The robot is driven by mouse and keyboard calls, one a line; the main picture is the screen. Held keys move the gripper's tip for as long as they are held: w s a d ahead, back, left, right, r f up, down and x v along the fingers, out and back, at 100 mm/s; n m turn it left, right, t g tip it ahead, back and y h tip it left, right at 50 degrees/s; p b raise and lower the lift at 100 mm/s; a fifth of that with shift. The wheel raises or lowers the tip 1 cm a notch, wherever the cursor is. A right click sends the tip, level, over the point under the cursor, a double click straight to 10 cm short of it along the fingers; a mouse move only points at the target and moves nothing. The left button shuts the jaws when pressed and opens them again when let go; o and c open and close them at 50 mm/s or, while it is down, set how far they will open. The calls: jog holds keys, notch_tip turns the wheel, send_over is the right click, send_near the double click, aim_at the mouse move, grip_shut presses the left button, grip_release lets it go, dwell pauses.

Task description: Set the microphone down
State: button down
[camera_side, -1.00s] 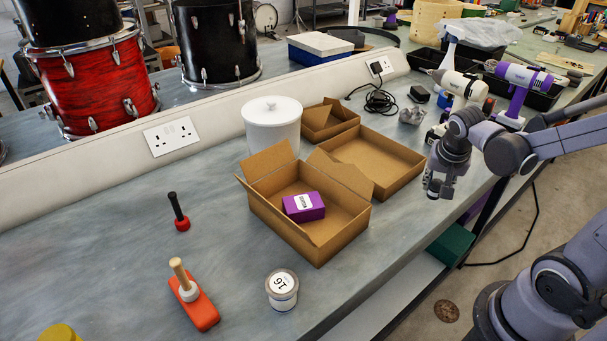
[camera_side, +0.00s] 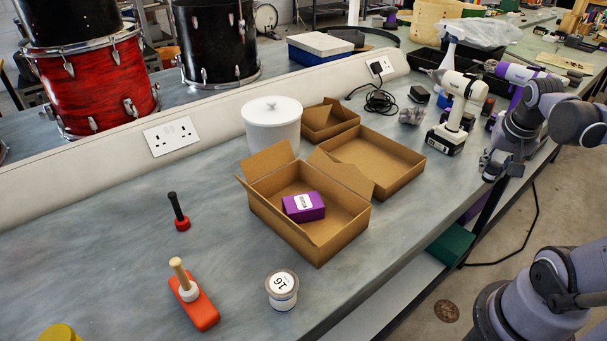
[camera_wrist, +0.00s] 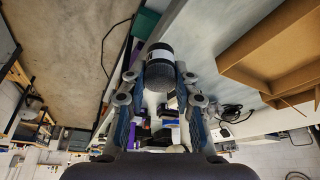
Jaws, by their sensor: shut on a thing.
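My gripper (camera_side: 495,166) is at the right of the side view, over or near the front edge of the bench. In the wrist view its two fingers (camera_wrist: 158,80) are shut around the microphone (camera_wrist: 159,56), which shows a dark rounded end, a pale band and a grey part between the fingers. In the side view the microphone cannot be clearly told apart from the gripper. I cannot tell the height of the microphone over the bench (camera_side: 400,232).
A white drill (camera_side: 455,110) stands left of my gripper. Open cardboard boxes (camera_side: 270,212) stand mid-bench, one holding a purple box (camera_side: 303,206). A labelled tin (camera_side: 282,292), an orange block with a peg (camera_side: 200,308) and a white canister (camera_side: 272,128) stand farther left. Bench between is clear.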

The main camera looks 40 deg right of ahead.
jog(key=w+d+m+g, duration=0.1)
jog(key=w+d+m, duration=0.15)
jog(key=d, duration=1.15)
jog(key=shift+m+h, duration=0.4)
jog(key=shift+m, duration=0.05)
jog(key=w+f, duration=0.2)
jog(key=w, duration=0.1)
jog(key=w+a+f, duration=0.1)
jog(key=w+f, duration=0.1)
jog(key=w, duration=0.2)
jog(key=w+a+f, duration=0.1)
jog(key=w+f, duration=0.2)
jog(key=shift+w+a+f, duration=0.1)
jog(key=shift+w+a, duration=0.05)
jog(key=shift+w, duration=0.2)
jog(key=shift+f, duration=2.05)
jog(key=shift+f, duration=0.15)
jog(key=c, duration=1)
grip_release()
jog(key=shift+c, duration=0.2)
